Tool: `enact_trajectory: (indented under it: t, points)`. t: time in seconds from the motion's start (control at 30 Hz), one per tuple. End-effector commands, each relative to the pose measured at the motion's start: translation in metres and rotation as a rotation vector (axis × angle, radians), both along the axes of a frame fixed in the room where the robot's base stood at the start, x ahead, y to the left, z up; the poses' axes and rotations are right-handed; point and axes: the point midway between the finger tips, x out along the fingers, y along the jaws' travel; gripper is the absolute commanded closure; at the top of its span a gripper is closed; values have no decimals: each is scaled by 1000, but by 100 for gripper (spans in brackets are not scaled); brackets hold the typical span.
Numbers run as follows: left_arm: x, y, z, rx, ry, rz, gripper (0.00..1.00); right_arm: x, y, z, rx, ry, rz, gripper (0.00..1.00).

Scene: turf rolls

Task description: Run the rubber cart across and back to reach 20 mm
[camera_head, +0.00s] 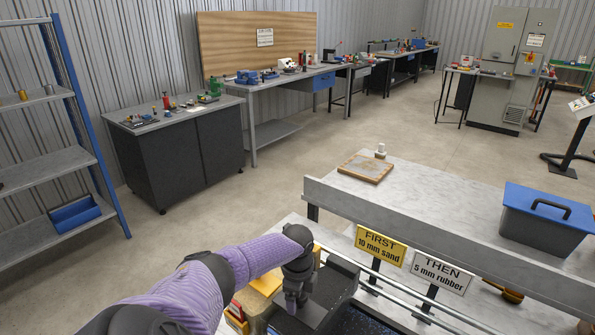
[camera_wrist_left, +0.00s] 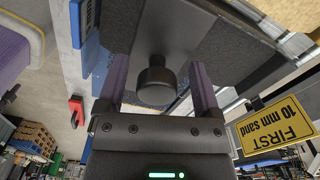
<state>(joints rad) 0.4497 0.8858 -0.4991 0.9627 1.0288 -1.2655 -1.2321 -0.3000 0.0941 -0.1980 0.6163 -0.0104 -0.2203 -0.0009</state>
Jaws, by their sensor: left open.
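My left gripper (camera_head: 297,298) reaches down over a black cart (camera_head: 338,283) at the bottom middle of the head view. In the left wrist view, the open fingers (camera_wrist_left: 159,88) stand on either side of a black round knob (camera_wrist_left: 156,84) on the cart's top, with gaps beside the knob. Dark granules (camera_head: 366,322) show beside the cart. A yellow sign (camera_head: 381,246) reads "FIRST 10 mm sand". A white sign (camera_head: 440,273) reads "THEN 5 mm rubber". The layer depth cannot be read. My right gripper is out of view.
Metal rails (camera_head: 408,291) run past the cart below the signs. A pale raised bench (camera_head: 440,203) behind them holds a wooden tray (camera_head: 366,168) and a grey tub with a blue lid (camera_head: 545,218). A yellow box (camera_head: 266,284) lies beneath my left arm.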

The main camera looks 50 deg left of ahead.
Motion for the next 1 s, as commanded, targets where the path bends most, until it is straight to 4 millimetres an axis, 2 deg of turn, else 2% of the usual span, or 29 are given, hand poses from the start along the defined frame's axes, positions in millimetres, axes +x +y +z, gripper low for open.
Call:
enact_trajectory:
  t: [0.07, 0.17, 0.4, 0.53, 0.63, 0.9, 1.0]
  points:
    - [0, 0, 0, -1, 1, 0, 16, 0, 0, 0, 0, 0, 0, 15]
    - [0, 0, 11, -1, -1, 0, 16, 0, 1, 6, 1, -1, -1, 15]
    - [0, 0, 73, 2, -2, -1, 16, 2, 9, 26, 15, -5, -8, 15]
    - [0, 0, 93, 1, 0, 0, 16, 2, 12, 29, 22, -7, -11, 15]
    - [0, 0, 99, 1, 0, 1, 16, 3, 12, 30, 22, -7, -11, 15]
    - [0, -1, 99, 0, 0, 0, 16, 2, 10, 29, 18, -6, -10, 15]
    - [6, -10, 94, -8, 1, -23, 16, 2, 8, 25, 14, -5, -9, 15]
